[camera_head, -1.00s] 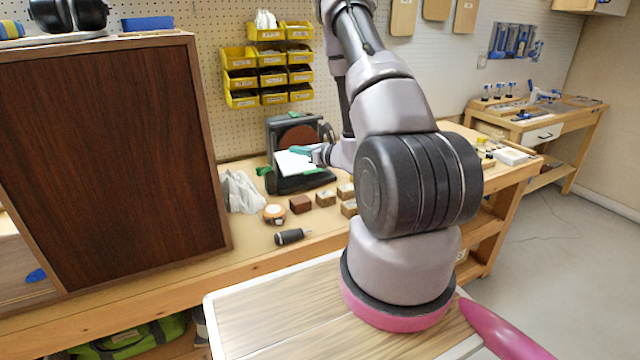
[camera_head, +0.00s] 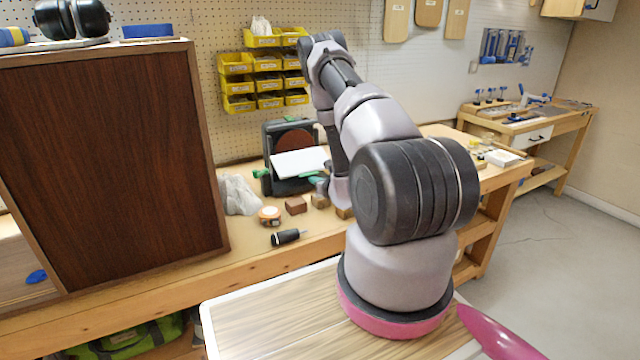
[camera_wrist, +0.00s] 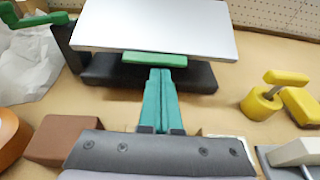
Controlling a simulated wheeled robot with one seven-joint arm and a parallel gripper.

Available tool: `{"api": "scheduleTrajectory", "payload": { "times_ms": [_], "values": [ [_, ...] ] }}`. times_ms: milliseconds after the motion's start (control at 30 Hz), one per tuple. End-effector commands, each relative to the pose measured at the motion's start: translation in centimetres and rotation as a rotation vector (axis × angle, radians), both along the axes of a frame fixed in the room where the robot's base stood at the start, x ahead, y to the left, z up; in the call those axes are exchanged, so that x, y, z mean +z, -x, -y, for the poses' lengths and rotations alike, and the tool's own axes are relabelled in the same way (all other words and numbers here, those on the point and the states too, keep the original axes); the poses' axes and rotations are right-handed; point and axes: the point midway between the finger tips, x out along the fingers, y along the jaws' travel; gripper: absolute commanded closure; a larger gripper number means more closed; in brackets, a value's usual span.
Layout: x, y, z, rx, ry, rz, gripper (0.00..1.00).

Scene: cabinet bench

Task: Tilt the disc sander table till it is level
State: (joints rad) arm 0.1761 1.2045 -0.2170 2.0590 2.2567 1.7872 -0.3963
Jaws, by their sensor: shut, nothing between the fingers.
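The disc sander (camera_head: 268,132) stands on the bench against the pegboard, with a dark body and a reddish-brown disc.
Wooden blocks (camera_head: 296,205), a tape roll (camera_head: 270,215) and a black-handled tool (camera_head: 287,237) lie before the sander. A crumpled white bag (camera_head: 238,195) is left of it. A yellow clamp-like object (camera_wrist: 262,102) stands right. A tall brown cabinet (camera_head: 100,160) blocks the left.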

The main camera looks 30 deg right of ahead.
Motion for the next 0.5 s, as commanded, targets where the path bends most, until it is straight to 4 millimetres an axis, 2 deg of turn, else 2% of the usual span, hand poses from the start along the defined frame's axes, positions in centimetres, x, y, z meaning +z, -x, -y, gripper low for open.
{"api": "scheduleTrajectory", "payload": {
  "times_ms": [133, 500],
  "values": [
    [-0.25, -0.93, -0.03, 0.0, 0.0, 0.0, 1.0],
    [-0.16, -1.01, -0.01, 0.0, 0.0, 0.0, 1.0]
  ]
}}
